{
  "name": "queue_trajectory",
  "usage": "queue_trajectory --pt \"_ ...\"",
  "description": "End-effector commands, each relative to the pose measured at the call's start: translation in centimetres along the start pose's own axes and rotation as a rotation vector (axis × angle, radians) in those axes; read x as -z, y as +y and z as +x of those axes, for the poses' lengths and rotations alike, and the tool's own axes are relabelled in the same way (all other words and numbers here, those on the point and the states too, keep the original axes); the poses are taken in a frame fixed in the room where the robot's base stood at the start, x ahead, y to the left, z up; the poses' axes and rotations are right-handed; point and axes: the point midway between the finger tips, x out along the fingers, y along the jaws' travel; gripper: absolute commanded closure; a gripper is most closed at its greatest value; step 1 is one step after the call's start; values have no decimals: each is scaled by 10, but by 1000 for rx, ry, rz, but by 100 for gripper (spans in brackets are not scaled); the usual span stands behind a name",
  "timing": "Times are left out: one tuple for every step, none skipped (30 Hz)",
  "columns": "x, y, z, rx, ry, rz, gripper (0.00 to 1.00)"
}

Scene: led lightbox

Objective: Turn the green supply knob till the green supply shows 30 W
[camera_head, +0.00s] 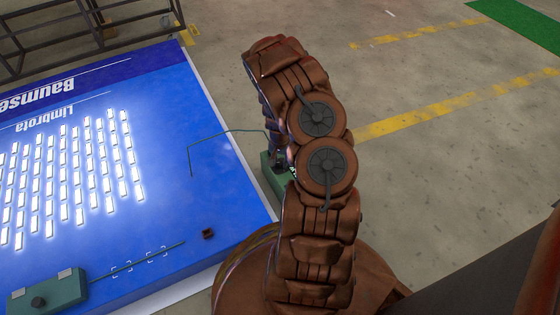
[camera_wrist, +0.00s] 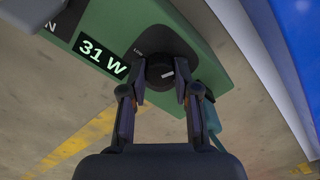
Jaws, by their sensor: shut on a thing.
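The green supply (camera_wrist: 190,30) fills the top of the wrist view, and its display (camera_wrist: 103,60) reads 31 W. Its black knob (camera_wrist: 161,68) has a light mark on its face. My gripper (camera_wrist: 160,88) is shut on the knob, one finger at each side. In the head view the green supply (camera_head: 272,172) stands beside the right edge of the blue panel, partly hidden by my arm. My gripper is mostly hidden behind the arm there.
The blue lightbox panel (camera_head: 150,235) with several lit white LED strips lies at the left. A second green box (camera_head: 48,293) with a black knob sits at its lower left. Open floor is at the right.

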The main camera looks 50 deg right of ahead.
Motion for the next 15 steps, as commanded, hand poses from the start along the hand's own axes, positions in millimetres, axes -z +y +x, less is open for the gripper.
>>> queue_trajectory --pt "0 0 -2 0 -1 -5 100" --pt "0 0 -2 0 -2 -8 100" --pt "0 0 -3 1 -2 -12 100" --pt "0 0 -3 1 -2 -17 100" --pt "0 -1 -3 1 -2 -23 100" --pt "0 -1 -3 1 -1 -29 100" --pt "0 -1 -3 0 -1 -34 100" --pt "0 -1 -3 1 0 -36 100" --pt "1 0 -2 1 1 -37 100" --pt "1 0 -1 1 2 -37 100" --pt "1 0 -1 1 2 -37 100" --pt "1 0 -1 1 2 -37 100" --pt "1 0 -1 1 2 -37 100" --pt "1 0 -1 1 2 -37 100" --pt "1 0 -1 1 3 -37 100"
